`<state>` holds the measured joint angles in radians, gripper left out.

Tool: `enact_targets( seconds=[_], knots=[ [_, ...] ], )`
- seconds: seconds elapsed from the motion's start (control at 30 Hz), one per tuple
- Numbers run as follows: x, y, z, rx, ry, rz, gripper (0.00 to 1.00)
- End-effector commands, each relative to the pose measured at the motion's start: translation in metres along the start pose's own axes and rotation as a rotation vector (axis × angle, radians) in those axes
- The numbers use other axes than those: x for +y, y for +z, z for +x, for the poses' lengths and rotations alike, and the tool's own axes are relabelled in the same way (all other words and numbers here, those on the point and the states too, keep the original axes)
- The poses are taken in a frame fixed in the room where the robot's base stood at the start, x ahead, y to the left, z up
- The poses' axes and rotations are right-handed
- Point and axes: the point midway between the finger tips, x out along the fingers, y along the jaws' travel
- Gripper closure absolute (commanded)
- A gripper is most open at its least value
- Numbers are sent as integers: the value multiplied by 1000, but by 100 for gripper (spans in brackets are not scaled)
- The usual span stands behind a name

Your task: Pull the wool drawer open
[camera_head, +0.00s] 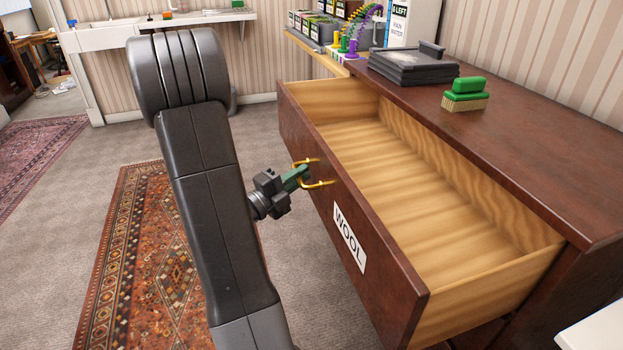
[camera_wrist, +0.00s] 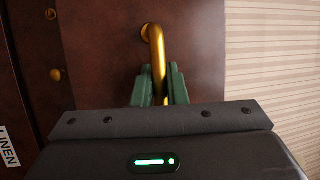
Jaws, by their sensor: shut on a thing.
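The wool drawer (camera_head: 395,285) is a dark brown drawer front with a white WOOL label (camera_head: 348,238). It stands far out of the brown chest (camera_head: 545,170), and its pale wooden inside looks empty. Its brass handle (camera_head: 318,184) is on the front; the handle also shows in the wrist view (camera_wrist: 156,50). My gripper (camera_head: 300,176) is shut on the handle, with a green finger on each side of the bar in the wrist view (camera_wrist: 160,88). Part of the handle is hidden between and behind the fingers.
A green brush (camera_head: 465,95) and a dark grey tray-like stack (camera_head: 412,66) lie on the chest top. A shelf with pots and boxes (camera_head: 315,50) stands behind. A patterned rug (camera_head: 150,250) covers the floor at left. A LINEN label (camera_wrist: 8,147) shows in the wrist view.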

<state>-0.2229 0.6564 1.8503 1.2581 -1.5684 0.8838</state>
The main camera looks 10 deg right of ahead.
Motion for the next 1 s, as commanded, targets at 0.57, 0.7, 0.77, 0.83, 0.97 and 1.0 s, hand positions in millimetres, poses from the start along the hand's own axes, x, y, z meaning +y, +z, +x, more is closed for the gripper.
enact_targets(
  seconds=[0.57,0.7,0.77,0.83,0.97,1.0],
  knots=[
    [0,0,-2,2,2,-2,66],
    [0,0,-2,2,1,-1,66],
    [0,1,-2,1,1,-1,66],
    [0,1,-4,1,1,-1,66],
    [-1,2,-16,-2,1,-1,66],
    [-1,2,-22,-3,1,-1,66]
  ],
)
